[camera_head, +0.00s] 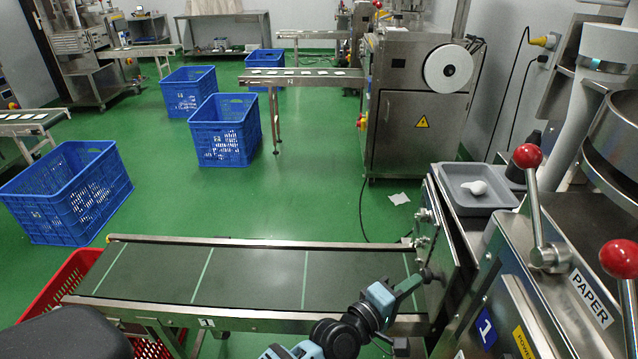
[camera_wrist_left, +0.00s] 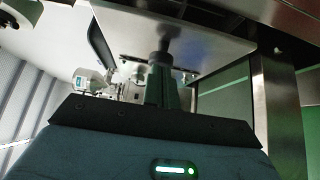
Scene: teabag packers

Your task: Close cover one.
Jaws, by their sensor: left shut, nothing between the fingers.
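Cover one (camera_head: 451,245) looks like the metal panel at the left side of the machine marked 1 (camera_head: 487,326). It stands open, seen nearly edge-on, at the right end of the conveyor. In the left wrist view the panel (camera_wrist_left: 212,38) fills the upper middle, with a dark round knob (camera_wrist_left: 166,50) on it. My left gripper (camera_head: 424,277) is shut and empty, its tips close to the panel's conveyor-side face. In the wrist view its fingers (camera_wrist_left: 162,82) point at the knob; I cannot tell whether they touch it. My right gripper is out of view.
The conveyor (camera_head: 250,276) runs left from the panel, its belt empty. Red-knobbed levers (camera_head: 527,156) and a grey tray (camera_head: 478,203) with a white scoop are on the machine. A red crate (camera_head: 62,285) is at the conveyor's left end. Green floor beyond is mostly free.

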